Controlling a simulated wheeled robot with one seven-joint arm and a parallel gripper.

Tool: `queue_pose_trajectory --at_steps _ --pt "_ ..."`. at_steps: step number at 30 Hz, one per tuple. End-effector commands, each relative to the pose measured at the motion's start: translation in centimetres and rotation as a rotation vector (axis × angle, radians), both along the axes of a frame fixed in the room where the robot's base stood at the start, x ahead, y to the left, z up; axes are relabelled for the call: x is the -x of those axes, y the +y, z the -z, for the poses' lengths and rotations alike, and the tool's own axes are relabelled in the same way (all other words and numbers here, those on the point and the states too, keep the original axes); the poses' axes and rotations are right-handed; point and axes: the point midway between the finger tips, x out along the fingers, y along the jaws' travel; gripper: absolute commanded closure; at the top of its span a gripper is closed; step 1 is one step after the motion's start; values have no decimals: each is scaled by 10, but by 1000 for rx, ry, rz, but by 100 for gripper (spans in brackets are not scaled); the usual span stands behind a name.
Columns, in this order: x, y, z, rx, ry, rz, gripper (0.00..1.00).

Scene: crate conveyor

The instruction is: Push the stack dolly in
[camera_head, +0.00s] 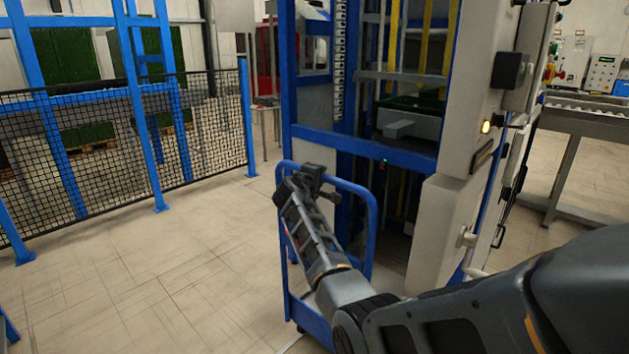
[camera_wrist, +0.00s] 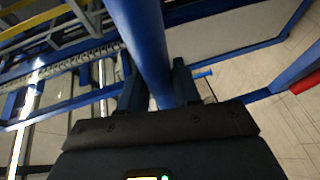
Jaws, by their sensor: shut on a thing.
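The stack dolly (camera_head: 368,215) is a blue tubular frame on a low base with small wheels. It stands upright in front of the open bay of a blue and white machine (camera_head: 362,152), partly hidden by my arm. My gripper (camera_head: 310,178) is at the top left of the dolly's handle. In the wrist view, my gripper (camera_wrist: 160,95) is shut around a thick blue tube of the dolly (camera_wrist: 140,40), with a dark finger on each side. How far the dolly's base reaches into the bay is hidden.
A green-lined crate (camera_head: 412,108) sits inside the machine above the bay. A white panel (camera_head: 440,232) borders the bay on the right. A black mesh fence (camera_head: 100,140) with blue posts stands at the left. The floor (camera_head: 150,275) between fence and dolly is clear. A roller conveyor (camera_head: 590,105) is at far right.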

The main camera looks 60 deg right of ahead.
Motion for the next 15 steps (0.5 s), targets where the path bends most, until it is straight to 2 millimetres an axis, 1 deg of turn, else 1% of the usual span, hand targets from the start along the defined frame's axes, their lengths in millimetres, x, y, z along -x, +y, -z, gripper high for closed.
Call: queue_pose_trajectory --at_steps 1,8,9,15 --pt "3 -4 1 -3 -2 5 100" --pt "4 -5 0 -2 -3 7 100" --pt "4 -5 0 -2 -4 7 65" --pt "2 -3 0 -1 -3 5 47"
